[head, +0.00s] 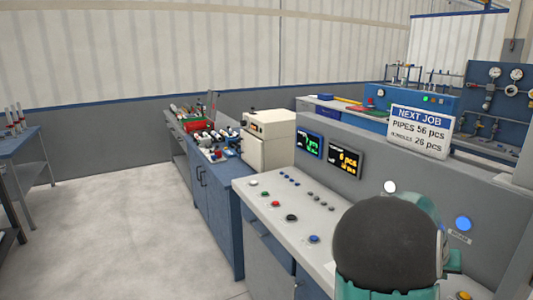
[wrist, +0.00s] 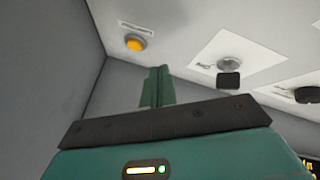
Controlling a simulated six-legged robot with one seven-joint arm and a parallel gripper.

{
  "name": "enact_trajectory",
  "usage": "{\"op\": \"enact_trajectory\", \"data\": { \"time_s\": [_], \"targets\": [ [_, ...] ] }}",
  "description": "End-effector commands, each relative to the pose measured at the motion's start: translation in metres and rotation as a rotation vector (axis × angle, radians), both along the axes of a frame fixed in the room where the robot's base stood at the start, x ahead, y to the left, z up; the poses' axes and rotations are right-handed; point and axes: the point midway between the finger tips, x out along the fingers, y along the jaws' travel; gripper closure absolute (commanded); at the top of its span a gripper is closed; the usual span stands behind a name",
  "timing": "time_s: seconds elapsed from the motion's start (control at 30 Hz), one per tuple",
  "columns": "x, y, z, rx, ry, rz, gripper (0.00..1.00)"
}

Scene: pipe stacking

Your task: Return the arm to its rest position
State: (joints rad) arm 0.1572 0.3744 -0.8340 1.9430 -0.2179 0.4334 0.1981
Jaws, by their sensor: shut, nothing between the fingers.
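My gripper (wrist: 159,74) shows in the wrist view as a teal body with a dark plate across it. Its narrow teal fingers are together, with nothing between them. A grey-white panel lies beyond the fingertips, and the fingers look apart from it, though the gap is hard to judge. In the head view my arm's dark round joint and teal links fill the lower right, in front of the control console (head: 275,205). The fingers cannot be made out there.
In the wrist view a yellow button (wrist: 135,43) and a metal knob (wrist: 230,64) are near the fingers. In the head view a blue lit button (head: 463,223) and a "NEXT JOB" sign (head: 420,130) stand by the console. A blue cabinet (head: 215,195) is left of it; open floor (head: 120,220) lies farther left.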

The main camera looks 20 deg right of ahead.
Motion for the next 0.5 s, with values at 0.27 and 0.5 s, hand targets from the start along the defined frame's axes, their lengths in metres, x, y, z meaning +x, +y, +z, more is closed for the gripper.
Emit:
{"op": "enact_trajectory", "data": {
  "time_s": [0.27, 0.5],
  "targets": [
    [0.052, 0.149, 0.028, 0.224, -0.14, 0.225, 1.0],
    [0.056, 0.28, 0.067, 0.346, -0.195, 0.468, 1.0]
  ]
}}
